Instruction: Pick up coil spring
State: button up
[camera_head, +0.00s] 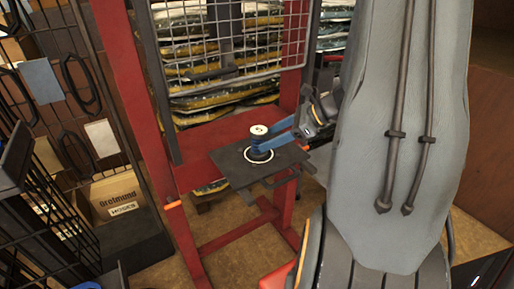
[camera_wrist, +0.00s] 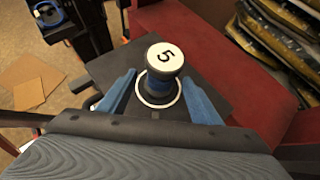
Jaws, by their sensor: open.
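In the head view the coil spring (camera_head: 259,130) is on the same black plate (camera_head: 233,166), on the red frame. My gripper (camera_wrist: 160,80) is open, with one blue finger on each side of the piece's lower part. In the head view my gripper (camera_head: 262,139) reaches in from the right. Contact with the fingers cannot be told.
A red frame (camera_head: 133,100) with a wire mesh panel (camera_head: 222,40) rises behind the plate. Stacked yellow-edged items (camera_head: 205,100) lie behind the mesh. A black wire rack (camera_head: 45,190) and a cardboard box (camera_head: 113,196) are at left. Bare floor shows below.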

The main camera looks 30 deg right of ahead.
aim_at(261, 143)
jog(key=shift+d+f+p+x, duration=0.1)
jog(key=shift+p+x, duration=0.35)
jog(key=shift+x, duration=0.9)
jog(key=shift+d+f+p+x, duration=0.15)
jog(key=shift+p+x, duration=0.3)
jog(key=shift+x, duration=0.9)
grip_shut()
jog(key=shift+r, duration=0.1)
notch_tip(261, 143, up, 10)
jog(key=shift+f+b, duration=0.1)
jog(key=shift+b, duration=0.8)
jog(key=shift+s+a, duration=0.1)
